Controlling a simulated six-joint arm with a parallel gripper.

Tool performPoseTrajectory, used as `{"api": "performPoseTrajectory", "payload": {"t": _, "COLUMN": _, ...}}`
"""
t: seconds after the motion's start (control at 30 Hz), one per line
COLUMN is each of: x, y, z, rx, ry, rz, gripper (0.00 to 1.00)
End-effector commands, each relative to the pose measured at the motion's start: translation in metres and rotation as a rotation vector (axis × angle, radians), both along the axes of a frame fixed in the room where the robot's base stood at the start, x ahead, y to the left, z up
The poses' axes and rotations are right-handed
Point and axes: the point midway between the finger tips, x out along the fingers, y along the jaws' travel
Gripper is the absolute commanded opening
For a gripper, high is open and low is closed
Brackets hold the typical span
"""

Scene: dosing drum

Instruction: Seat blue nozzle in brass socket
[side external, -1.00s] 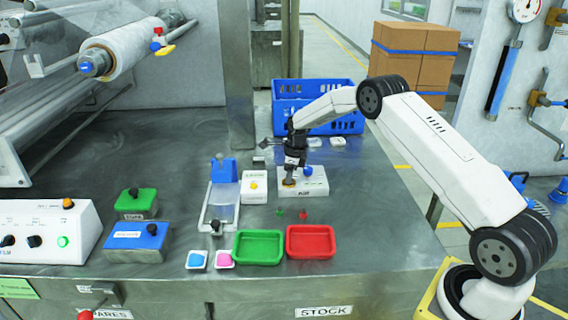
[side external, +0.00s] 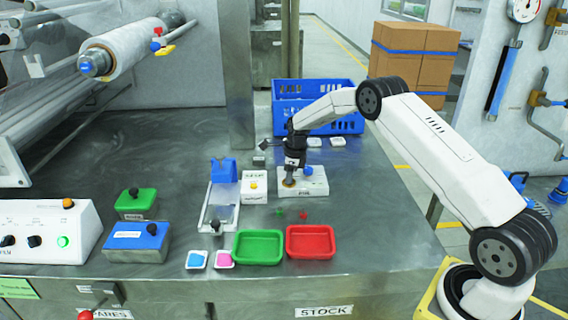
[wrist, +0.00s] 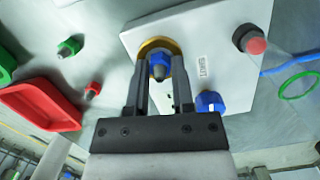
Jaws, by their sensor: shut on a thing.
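The blue nozzle (wrist: 159,66), a blue collar with a dark grey tip, sits between my fingertips in the wrist view. My gripper (wrist: 162,82) is shut on it. The brass socket (wrist: 152,45) is a gold ring on the white block, directly behind the nozzle, which overlaps the ring's near part. I cannot tell how deep the nozzle is in it. In the side view my gripper (side external: 290,178) points down at the left end of the white block (side external: 316,184), over the brass socket (side external: 288,183); the nozzle is too small to make out there.
The block carries a blue knob (wrist: 210,103) close to my right finger and a red-topped dark button (wrist: 252,40). Green (side external: 257,261) and red (side external: 311,256) trays are in front; a blue crate (side external: 345,122) is behind.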

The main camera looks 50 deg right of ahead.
Motion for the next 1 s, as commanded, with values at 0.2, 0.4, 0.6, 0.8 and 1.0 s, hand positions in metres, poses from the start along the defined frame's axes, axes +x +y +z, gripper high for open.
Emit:
{"api": "performPoseTrajectory", "payload": {"t": 0.2, "x": -0.0012, "y": 0.0003, "z": -0.0059, "rx": 0.000, "ry": 0.003, "rz": 0.000, "gripper": 0.00}}
{"api": "performPoseTrajectory", "payload": {"t": 0.4, "x": -0.0018, "y": 0.0006, "z": -0.0076, "rx": 0.000, "ry": 0.004, "rz": -0.001, "gripper": 0.00}}
{"api": "performPoseTrajectory", "payload": {"t": 0.6, "x": -0.0022, "y": 0.0009, "z": -0.0081, "rx": 0.001, "ry": 0.006, "rz": 0.000, "gripper": 0.65}}
{"api": "performPoseTrajectory", "payload": {"t": 0.8, "x": -0.0036, "y": 0.0032, "z": -0.0089, "rx": 0.006, "ry": 0.013, "rz": 0.001, "gripper": 0.71}}
{"api": "performPoseTrajectory", "payload": {"t": 1.0, "x": -0.0036, "y": 0.0046, "z": -0.0090, "rx": 0.008, "ry": 0.015, "rz": 0.003, "gripper": 0.71}}
